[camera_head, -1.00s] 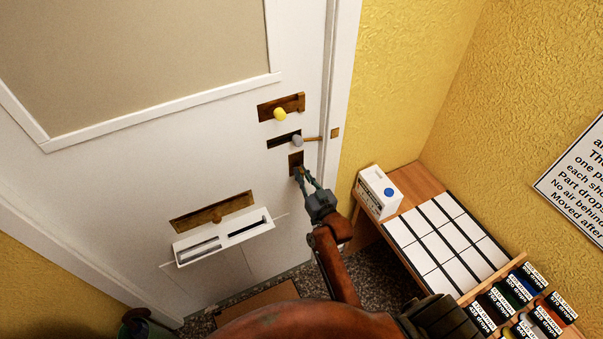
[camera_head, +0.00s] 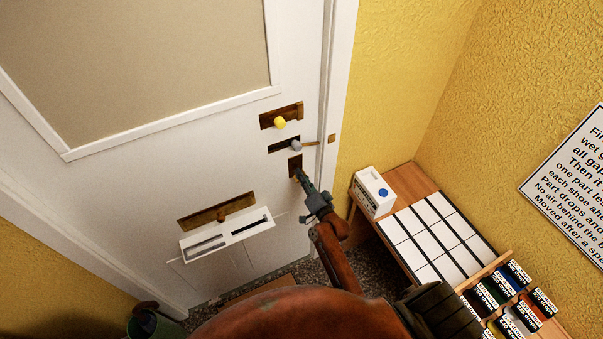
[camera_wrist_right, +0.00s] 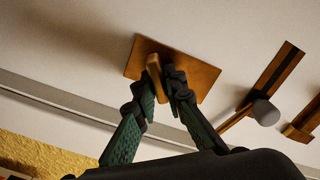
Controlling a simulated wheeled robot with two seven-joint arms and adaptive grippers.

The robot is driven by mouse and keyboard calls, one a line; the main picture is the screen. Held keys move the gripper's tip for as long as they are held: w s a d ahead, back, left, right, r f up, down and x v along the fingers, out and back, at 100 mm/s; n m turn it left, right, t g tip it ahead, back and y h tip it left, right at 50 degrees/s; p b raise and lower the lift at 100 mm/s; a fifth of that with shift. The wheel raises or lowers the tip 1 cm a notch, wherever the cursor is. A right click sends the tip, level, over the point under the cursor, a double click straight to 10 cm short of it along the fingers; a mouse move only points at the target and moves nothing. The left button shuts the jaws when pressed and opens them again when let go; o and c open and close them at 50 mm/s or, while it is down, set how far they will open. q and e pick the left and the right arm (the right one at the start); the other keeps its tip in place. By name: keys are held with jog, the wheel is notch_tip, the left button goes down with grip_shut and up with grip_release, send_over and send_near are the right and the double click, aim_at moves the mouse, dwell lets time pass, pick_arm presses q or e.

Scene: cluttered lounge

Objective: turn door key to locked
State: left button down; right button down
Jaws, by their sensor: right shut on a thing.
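The door key (camera_wrist_right: 154,70) shows as a small brown bow standing out from a brown lock plate (camera_wrist_right: 201,78) in the right wrist view. In the head view the lock plate (camera_head: 295,160) is the lowest of three fittings near the white door's right edge. My right gripper (camera_head: 300,177) reaches up to it. In the wrist view the right gripper's fingertips (camera_wrist_right: 166,78) are shut on the key, one on each side. The fingers hide part of the key and the keyhole. My left gripper is not in view.
Above the lock are a grey knob (camera_head: 297,146) with a bar toward the frame and a yellow knob (camera_head: 279,123). A white box (camera_head: 216,240) hangs below a brown letter plate (camera_head: 190,219). A wooden table (camera_head: 413,181) with a white carton (camera_head: 373,193) stands right of the door.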

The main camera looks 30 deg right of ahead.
jog(key=m+p, duration=0.1)
jog(key=m, duration=0.2)
jog(key=shift+d+m, duration=0.1)
jog(key=shift+m, duration=0.2)
jog(key=shift+f+m+p, duration=0.15)
jog(key=shift+m+p, duration=0.3)
jog(key=shift+m, duration=1.25)
jog(key=c, duration=2)
grip_release()
jog(key=shift+s+f, duration=0.1)
jog(key=shift+s, duration=0.05)
jog(key=s, duration=1.1)
jog(key=shift+s, duration=0.4)
